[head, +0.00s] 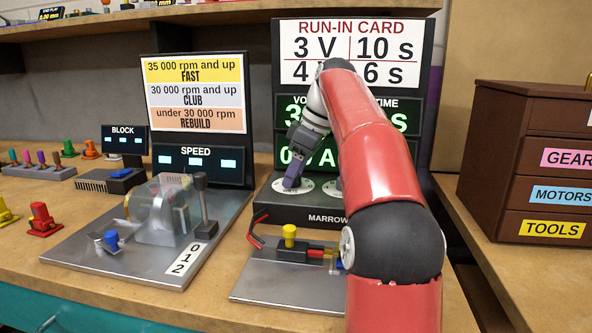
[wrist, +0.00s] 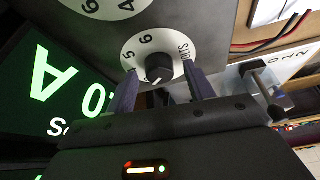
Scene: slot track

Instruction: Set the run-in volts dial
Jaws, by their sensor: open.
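The volts dial shows in the wrist view as a round white numbered plate (wrist: 132,50) marked VOLTS, with a black knob (wrist: 158,68) at its middle. In the head view its plate (head: 279,186) is at the left of the power supply's front ledge, its knob hidden by my gripper (head: 292,182). My gripper also shows in the wrist view (wrist: 160,72), open, with one finger on each side of the knob and gaps between. The knob's pointer setting is too small to read surely. The supply's green screen (head: 290,113) shows a 3 under VO, partly covered by my arm.
A second dial (head: 333,190) sits close to the right, mostly behind my arm. The run-in card (head: 318,27) above reads 3 V 10 s and a partly hidden 4 V, 6 s. A metal plate with a yellow-topped holder (head: 289,232) lies in front; a clear-covered rig (head: 160,215) stands left.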

